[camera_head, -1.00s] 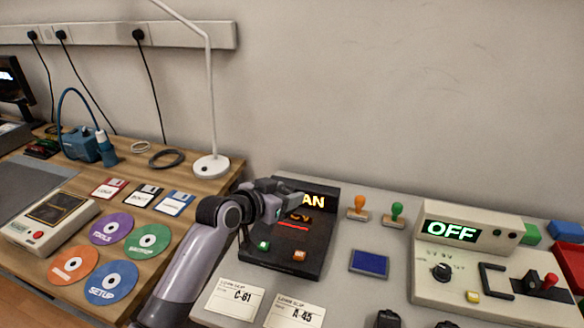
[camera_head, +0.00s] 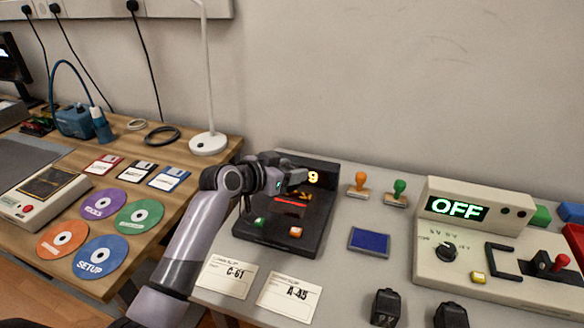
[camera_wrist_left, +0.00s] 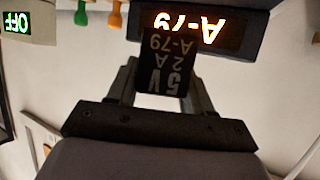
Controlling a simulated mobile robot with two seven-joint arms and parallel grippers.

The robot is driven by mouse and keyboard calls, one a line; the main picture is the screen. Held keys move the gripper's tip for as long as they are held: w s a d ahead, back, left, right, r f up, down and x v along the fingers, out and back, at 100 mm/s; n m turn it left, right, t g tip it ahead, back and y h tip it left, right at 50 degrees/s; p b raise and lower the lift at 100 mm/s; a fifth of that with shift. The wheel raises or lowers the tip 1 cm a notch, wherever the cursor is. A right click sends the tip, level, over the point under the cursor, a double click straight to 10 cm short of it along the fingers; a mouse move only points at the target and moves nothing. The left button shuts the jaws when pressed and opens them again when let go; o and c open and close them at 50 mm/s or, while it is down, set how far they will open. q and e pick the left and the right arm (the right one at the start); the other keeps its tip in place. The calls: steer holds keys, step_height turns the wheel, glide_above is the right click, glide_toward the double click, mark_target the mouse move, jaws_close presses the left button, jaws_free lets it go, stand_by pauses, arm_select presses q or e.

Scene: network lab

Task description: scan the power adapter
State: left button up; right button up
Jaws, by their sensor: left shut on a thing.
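The power adapter (camera_wrist_left: 168,72) is a black block printed "5V 2A A-79", upside down in the left wrist view. My left gripper (camera_wrist_left: 163,92) is shut on it, with one finger on each side. In the head view my left gripper (camera_head: 298,180) is over the black scanner (camera_head: 275,222), and the arm hides the adapter and part of the scanner. The scanner's lit display (camera_wrist_left: 197,27) reads A-79 in the wrist view; only its last digit, 9, shows in the head view. A red line glows on the scanner. My right gripper is not in view.
Two other black adapters (camera_head: 386,306) (camera_head: 450,316) stand at the front. Paper slips C-61 (camera_head: 227,275) and A-45 (camera_head: 289,295) lie before the scanner. A blue pad (camera_head: 369,241) and two stamps are to its right, then a beige tester (camera_head: 500,265) reading OFF.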

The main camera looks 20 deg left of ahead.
arm_select(q)
steer(key=shift+f, duration=0.4)
steer(key=shift+r, duration=0.1)
step_height(320, 180, up, 6)
steer(key=p, duration=0.5)
steer(key=shift+r+p, duration=0.1)
steer(key=shift+p, duration=0.25)
steer(key=shift+s+a, duration=0.1)
